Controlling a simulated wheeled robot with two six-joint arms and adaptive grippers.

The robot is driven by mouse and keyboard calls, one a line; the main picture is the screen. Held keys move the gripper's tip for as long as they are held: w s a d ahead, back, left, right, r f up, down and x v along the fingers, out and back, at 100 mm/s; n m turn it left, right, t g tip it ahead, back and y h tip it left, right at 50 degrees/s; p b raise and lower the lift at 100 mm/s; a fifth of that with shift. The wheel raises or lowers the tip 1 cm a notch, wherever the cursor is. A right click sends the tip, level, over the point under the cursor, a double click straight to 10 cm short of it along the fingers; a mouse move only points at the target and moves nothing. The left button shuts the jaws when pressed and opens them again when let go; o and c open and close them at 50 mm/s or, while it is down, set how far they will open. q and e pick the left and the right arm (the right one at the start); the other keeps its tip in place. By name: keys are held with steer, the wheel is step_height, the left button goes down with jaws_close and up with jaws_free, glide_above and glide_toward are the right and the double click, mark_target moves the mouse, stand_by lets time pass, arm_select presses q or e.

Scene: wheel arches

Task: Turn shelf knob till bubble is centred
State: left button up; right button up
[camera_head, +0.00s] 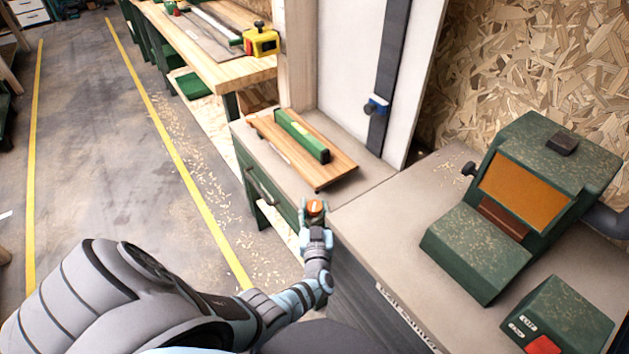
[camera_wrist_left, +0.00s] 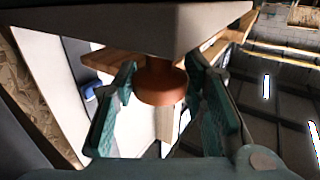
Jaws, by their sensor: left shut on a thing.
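The orange shelf knob (camera_head: 315,206) is at the front corner of the grey bench top, below the wooden shelf board (camera_head: 333,174). A green spirit level (camera_head: 303,136) lies lengthwise on the board. Its bubble is too small to make out. My left gripper (camera_head: 314,211) is shut on the knob, with a finger on each side. In the left wrist view the knob (camera_wrist_left: 160,84) sits between the teal fingers (camera_wrist_left: 163,76), under a pale slab edge. The board's edge (camera_wrist_left: 103,62) shows behind. My right gripper is not in view.
A green machine with an orange window (camera_head: 527,188) stands on the right-hand bench. A green box with a red button (camera_head: 560,320) is in front of it. A wooden workbench (camera_head: 218,72) with a yellow tool (camera_head: 261,41) is at the back. The floor at left is open.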

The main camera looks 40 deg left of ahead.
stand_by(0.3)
arm_select(q)
steer(key=o, duration=1.2)
